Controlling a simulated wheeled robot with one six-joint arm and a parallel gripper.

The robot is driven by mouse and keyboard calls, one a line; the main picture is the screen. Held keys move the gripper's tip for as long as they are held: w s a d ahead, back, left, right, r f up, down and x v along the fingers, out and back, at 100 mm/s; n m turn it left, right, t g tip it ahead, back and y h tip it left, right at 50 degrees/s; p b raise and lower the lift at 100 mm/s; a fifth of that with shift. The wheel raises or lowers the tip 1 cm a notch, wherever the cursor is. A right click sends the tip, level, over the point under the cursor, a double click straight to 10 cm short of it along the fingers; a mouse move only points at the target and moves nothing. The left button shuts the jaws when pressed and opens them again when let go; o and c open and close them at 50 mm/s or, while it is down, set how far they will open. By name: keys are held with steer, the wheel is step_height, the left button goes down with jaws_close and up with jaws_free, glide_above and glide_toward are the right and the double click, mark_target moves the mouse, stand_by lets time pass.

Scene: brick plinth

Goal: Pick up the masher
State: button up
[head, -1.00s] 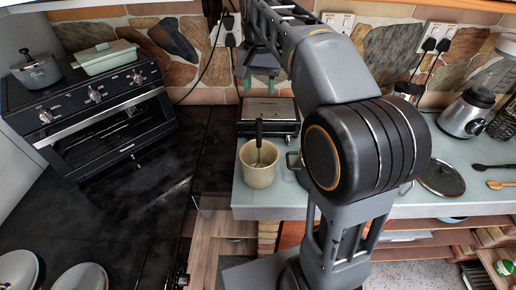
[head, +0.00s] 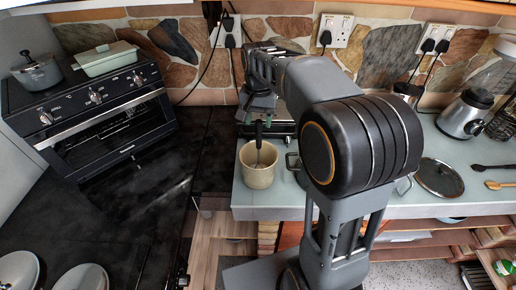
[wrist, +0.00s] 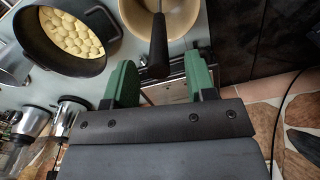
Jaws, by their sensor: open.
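The masher (head: 258,134) stands in a cream pot (head: 257,179) on the counter, its black handle sticking up above the rim. Its lower end inside the pot is hardly visible. In the wrist view the black handle (wrist: 159,48) points down the picture from the pot (wrist: 187,16). My gripper (head: 259,122) is at the top of the handle. In the wrist view its green fingers (wrist: 160,68) are open, one on each side of the handle's end, with gaps on both sides. No contact shows.
A dark pan of pale round pieces (wrist: 72,38) sits beside the pot. A flat metal appliance (head: 284,127) is behind it. A glass lid (head: 440,177), a blender (head: 466,112) and utensils (head: 497,185) are at right. A toaster oven (head: 116,125) stands at left.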

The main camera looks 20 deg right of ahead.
steer(key=shift+f, duration=1.3)
jaws_close()
steer(key=shift+r, duration=0.1)
